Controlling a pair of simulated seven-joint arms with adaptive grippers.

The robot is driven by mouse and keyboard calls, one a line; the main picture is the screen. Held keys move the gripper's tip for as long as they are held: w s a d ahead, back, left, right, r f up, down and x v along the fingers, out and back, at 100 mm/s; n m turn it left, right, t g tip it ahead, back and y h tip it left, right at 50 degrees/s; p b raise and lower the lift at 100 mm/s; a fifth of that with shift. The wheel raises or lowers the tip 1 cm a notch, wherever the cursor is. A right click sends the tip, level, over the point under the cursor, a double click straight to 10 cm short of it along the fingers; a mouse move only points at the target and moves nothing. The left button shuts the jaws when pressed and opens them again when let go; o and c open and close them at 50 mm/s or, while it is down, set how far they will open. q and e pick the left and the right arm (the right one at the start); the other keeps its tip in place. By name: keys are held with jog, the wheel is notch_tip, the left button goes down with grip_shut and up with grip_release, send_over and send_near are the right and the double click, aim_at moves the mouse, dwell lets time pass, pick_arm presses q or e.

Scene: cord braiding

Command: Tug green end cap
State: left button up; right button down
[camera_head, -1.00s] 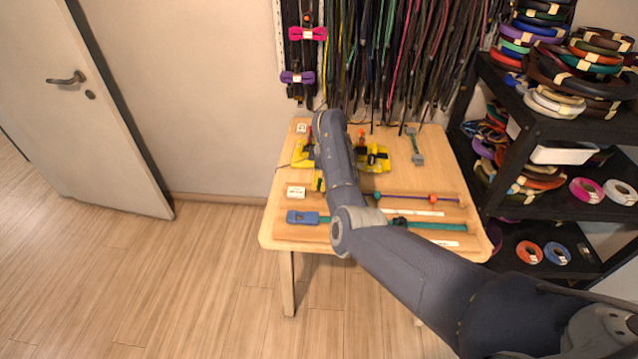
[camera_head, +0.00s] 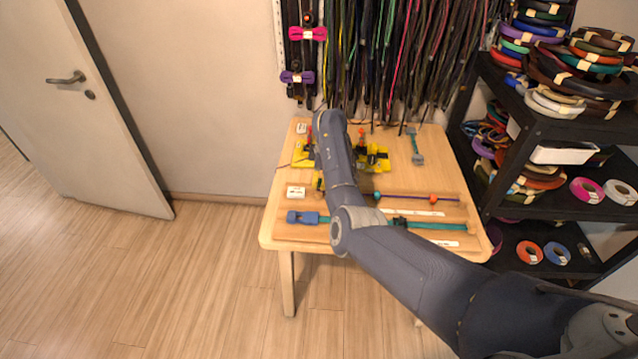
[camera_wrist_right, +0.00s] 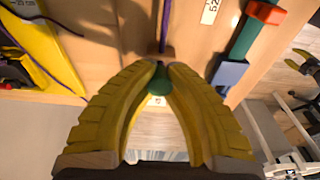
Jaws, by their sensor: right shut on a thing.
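The green end cap (camera_wrist_right: 159,82) sits between the yellow fingertips of my right gripper (camera_wrist_right: 159,74) in the right wrist view. The fingers are shut on it, and their tips cover part of it. A purple cord (camera_wrist_right: 166,28) runs away from the cap over the wooden table. In the head view the purple cord (camera_head: 405,198) lies across the table, with a teal bead and an orange bead on it. My right arm hides the cap and most of the gripper there.
A blue-ended teal bar (camera_head: 302,217) lies along the table's front; its end (camera_wrist_right: 228,74) is close to my right fingers. A yellow fixture (camera_head: 377,158) stands behind the cord. A white label block (camera_head: 296,192) sits near the left edge. Black shelves (camera_head: 540,200) stand at right.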

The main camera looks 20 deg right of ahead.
jog(key=shift+f, duration=0.1)
dwell(0.3)
jog(key=c, duration=1)
grip_release()
jog(key=shift+s+d+r, duration=0.1)
jog(key=shift+d+r, duration=0.1)
jog(key=shift+r, duration=1.3)
jog(key=shift+s+d+r, duration=0.1)
jog(key=shift+d+r, duration=0.05)
jog(key=shift+r, duration=1.3)
